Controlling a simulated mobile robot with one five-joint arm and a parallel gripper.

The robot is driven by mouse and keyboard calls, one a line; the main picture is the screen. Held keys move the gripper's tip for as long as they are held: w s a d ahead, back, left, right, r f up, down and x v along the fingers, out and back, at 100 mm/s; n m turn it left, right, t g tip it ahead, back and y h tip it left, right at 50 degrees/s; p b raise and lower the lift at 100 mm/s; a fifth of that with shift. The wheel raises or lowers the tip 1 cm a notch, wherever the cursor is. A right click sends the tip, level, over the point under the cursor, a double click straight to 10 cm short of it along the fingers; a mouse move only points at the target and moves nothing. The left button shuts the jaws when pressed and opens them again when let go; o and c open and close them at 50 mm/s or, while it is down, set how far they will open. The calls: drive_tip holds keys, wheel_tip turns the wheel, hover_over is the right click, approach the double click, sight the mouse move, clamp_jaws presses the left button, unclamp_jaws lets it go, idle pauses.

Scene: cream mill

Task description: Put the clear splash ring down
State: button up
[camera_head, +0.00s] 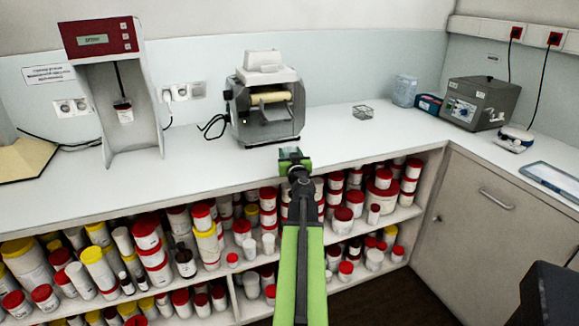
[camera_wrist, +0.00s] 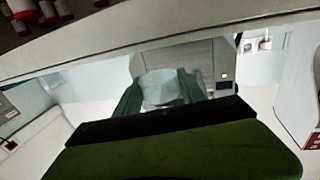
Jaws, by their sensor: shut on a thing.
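My gripper (camera_head: 292,160) is at the front edge of the white counter, in front of the roller mill; its fingers also show in the wrist view (camera_wrist: 160,95). It is shut on a pale, see-through piece, the clear splash ring (camera_wrist: 158,84), which shows between the two teal fingers. In the head view the ring is too small and blended with the fingers to make out its shape. The counter (camera_head: 330,135) runs behind and to both sides of my gripper.
The grey roller mill (camera_head: 266,105) stands behind my gripper. A small clear dish (camera_head: 362,113) sits right of it, a bluish clear jar (camera_head: 404,90) farther right. A tall device with a red top (camera_head: 115,95) stands left. Shelves of tubs (camera_head: 150,250) lie below. Counter between mill and dish is bare.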

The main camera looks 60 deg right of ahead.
drive_tip(key=shift+s+f+b, duration=0.1)
drive_tip(key=shift+f+b, duration=2.05)
drive_tip(key=shift+f, duration=0.05)
drive_tip(key=o, duration=1.3)
drive_tip(key=shift+r, duration=0.1)
drive_tip(key=shift+o, duration=0.2)
drive_tip(key=shift+r, duration=0.1)
